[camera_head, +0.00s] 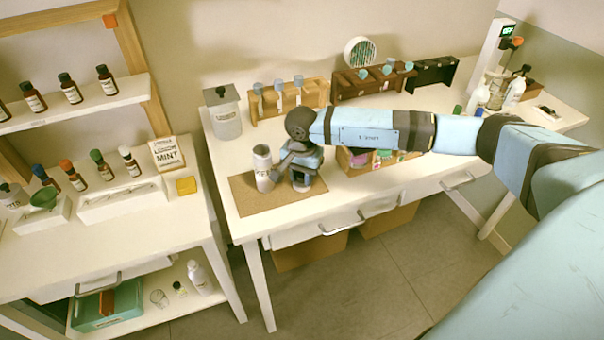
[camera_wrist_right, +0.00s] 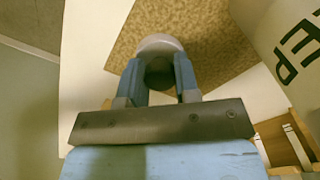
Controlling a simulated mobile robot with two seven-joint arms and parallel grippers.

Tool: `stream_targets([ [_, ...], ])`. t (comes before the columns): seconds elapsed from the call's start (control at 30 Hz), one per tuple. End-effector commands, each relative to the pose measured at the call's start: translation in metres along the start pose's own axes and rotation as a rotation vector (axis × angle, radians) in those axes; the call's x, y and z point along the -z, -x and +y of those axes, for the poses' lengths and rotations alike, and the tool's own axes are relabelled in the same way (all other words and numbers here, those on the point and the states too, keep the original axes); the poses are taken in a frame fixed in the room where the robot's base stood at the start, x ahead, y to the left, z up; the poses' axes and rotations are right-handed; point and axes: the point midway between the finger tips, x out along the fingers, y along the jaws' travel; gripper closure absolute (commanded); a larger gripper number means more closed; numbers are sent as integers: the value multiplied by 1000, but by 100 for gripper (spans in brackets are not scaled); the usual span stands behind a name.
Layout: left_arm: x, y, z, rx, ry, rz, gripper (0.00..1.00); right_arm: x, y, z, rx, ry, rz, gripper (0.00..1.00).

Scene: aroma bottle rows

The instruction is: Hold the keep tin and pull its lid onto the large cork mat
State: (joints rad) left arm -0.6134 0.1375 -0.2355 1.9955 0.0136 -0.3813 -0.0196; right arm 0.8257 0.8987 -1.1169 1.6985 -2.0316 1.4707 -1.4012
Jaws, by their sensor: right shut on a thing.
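The keep tin (camera_head: 262,172), a pale grey cylinder with dark lettering, stands upright on the large cork mat (camera_head: 243,196). Part of its lettering shows on the tin (camera_wrist_right: 287,45) at the right edge of the wrist view. My right gripper (camera_head: 302,184) points down just right of the tin, low over the mat. In the wrist view its fingers (camera_wrist_right: 160,68) are shut on a pale round piece (camera_wrist_right: 160,42), which looks like the lid, over the cork. The fingers hide part of it; I cannot tell whether it touches the mat. My left gripper is not in view.
A grey lidded canister (camera_head: 224,118) and a wooden bottle rack (camera_head: 290,100) stand behind the mat. A box (camera_head: 357,163) with colourful contents sits right of my gripper. The front table edge is close to the mat. Shelves of small bottles (camera_head: 72,90) are at left.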

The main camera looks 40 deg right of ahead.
Motion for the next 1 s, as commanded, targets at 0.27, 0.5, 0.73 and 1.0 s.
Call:
stream_targets([
  [0.27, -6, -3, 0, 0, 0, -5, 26, 0, -4, 0, 0, 0, 0, 99],
  [0.5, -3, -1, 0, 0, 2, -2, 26, 0, -2, 0, 0, 0, 0, 45],
  [0.73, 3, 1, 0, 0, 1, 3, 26, 0, 1, 0, 0, 0, 0, 45],
  [1.0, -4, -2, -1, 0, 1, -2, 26, 1, 43, -1, 4, 1, 3, 45],
])
